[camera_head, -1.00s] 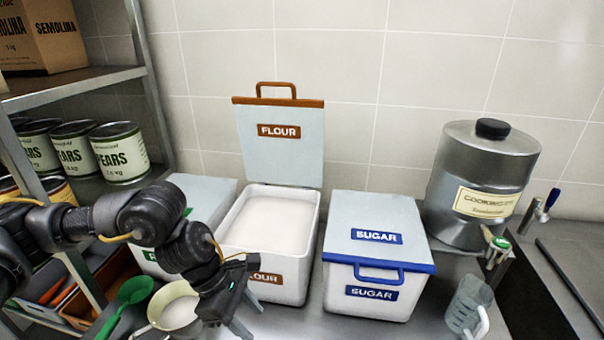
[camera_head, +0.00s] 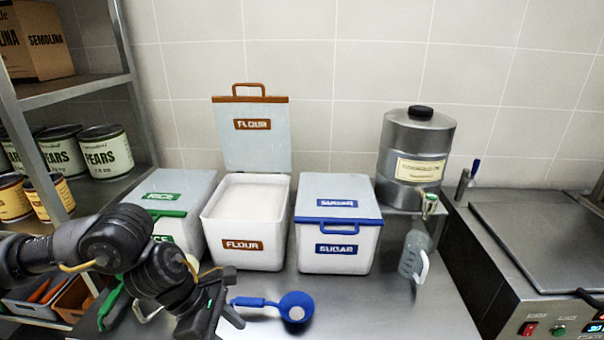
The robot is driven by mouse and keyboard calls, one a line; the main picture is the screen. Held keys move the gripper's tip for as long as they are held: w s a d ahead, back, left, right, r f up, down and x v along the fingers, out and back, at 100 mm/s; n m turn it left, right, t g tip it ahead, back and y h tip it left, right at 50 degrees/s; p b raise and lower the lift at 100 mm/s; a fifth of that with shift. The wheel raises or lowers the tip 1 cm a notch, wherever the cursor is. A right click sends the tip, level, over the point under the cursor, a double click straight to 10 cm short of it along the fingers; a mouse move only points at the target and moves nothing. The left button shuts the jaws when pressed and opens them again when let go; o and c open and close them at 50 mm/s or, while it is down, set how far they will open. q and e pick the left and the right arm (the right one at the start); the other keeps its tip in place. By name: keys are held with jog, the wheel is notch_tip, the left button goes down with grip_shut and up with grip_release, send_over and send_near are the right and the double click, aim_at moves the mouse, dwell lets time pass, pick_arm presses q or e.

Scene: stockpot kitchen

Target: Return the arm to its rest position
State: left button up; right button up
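My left arm comes in from the left, and its black gripper (camera_head: 226,320) hangs low in front of the rice and flour bins, over the counter. Its fingers point down near the lower picture edge. One finger shows clearly, and I cannot tell whether they are open. I see nothing held in it. The blue scoop (camera_head: 296,306) lies on the counter just to the right of the gripper. The flour bin (camera_head: 243,245) stands behind with its lid (camera_head: 252,142) raised and white flour (camera_head: 250,200) inside. My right gripper is out of view.
The rice bin (camera_head: 186,190) and sugar bin (camera_head: 337,246) are shut. A steel cooking-oil drum (camera_head: 413,155) stands behind a clear jug (camera_head: 411,262). A shelf (camera_head: 85,88) with cans is at left, a griddle (camera_head: 535,225) at right. Counter right of the blue scoop is clear.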

pick_arm(q)
jog(key=d+r+n+t+h, duration=0.2)
jog(key=d+n+t+h, duration=0.4)
jog(key=d+n, duration=0.8)
jog(key=w+a+f+n+t+y, duration=0.1)
jog(key=a+f+n+t+y, duration=0.25)
jog(key=n, duration=0.85)
jog(key=a+f+n+t+y, duration=0.1)
jog(key=a+f+n+y, duration=0.2)
jog(key=a+f+n, duration=0.55)
jog(key=s+a+f+n+g+y, duration=0.3)
jog(key=s+a+f+n, duration=0.2)
jog(key=s+a+n, duration=0.3)
jog(key=s+a+f+n+g+y, duration=0.2)
jog(key=s+a+f+n+g, duration=0.3)
jog(key=s+n, duration=0.5)
notch_tip(320, 180, down, 26)
jog(key=s, duration=0.1)
jog(key=s+a+f+g, duration=0.1)
jog(key=s+a+f, duration=0.3)
jog(key=s+f, duration=1.1)
jog(key=shift+s+a+f+m+y, duration=0.15)
jog(key=shift+s+f+m+y, duration=0.15)
jog(key=shift+s, duration=0.3)
